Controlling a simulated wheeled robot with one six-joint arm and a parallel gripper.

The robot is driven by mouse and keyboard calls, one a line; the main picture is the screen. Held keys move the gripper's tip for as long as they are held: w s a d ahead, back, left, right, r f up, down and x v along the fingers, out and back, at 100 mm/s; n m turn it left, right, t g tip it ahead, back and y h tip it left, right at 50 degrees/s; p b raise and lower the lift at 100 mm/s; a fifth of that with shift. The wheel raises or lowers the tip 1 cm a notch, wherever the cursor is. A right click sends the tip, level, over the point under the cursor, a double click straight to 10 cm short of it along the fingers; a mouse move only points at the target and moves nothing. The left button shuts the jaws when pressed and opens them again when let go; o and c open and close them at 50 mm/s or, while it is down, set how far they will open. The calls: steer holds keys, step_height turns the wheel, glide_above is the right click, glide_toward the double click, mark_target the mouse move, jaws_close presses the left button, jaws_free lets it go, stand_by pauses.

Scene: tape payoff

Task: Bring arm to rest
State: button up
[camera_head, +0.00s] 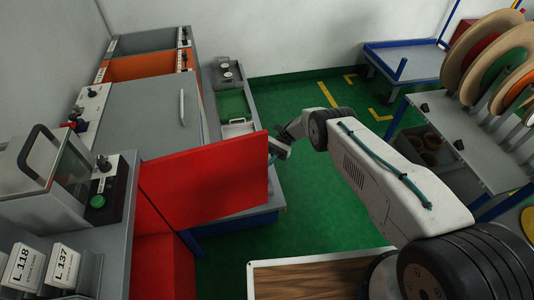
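My white arm with black joints reaches from the lower right toward the middle of the head view. At its far end, my gripper (276,150) is small and partly hidden at the upper right edge of a red panel (205,185). I cannot tell whether it touches the panel or whether its fingers are open. No held object can be made out. The panel stands out from the front of the machine row on the left like an open door.
Grey and orange machines (145,67) with knobs line the left wall. A blue-edged bench (232,105) stands behind the panel. A rack with large reels (500,60) stands on the right. Green floor (335,190) is clear between them. Cards (60,268) sit at lower left.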

steer(key=s+d+f+h, duration=0.1)
steer(key=s+f, duration=0.2)
steer(key=f, duration=0.1)
steer(key=s+d+r+n+t+h, duration=0.2)
steer(key=d+r+h, duration=0.15)
steer(key=r, duration=0.95)
steer(key=s+d+r+n+t+h, duration=0.2)
steer(key=s+d+r, duration=0.15)
steer(key=r, duration=0.85)
steer(key=s+d+r+n+t+h, duration=0.2)
steer(key=d+r, duration=0.3)
steer(key=r, duration=0.8)
steer(key=s+d+r+n+t+h, duration=0.1)
steer(key=s+d+r+t, duration=0.3)
steer(key=s+r, duration=0.5)
steer(key=s+d+r+n+t+h, duration=0.1)
steer(key=s+d+r+t, duration=0.4)
steer(key=s, duration=1.2)
step_height(320, 180, up, 4)
steer(key=shift+r+h, duration=0.15)
steer(key=shift+h, duration=0.4)
steer(key=shift+s, duration=0.1)
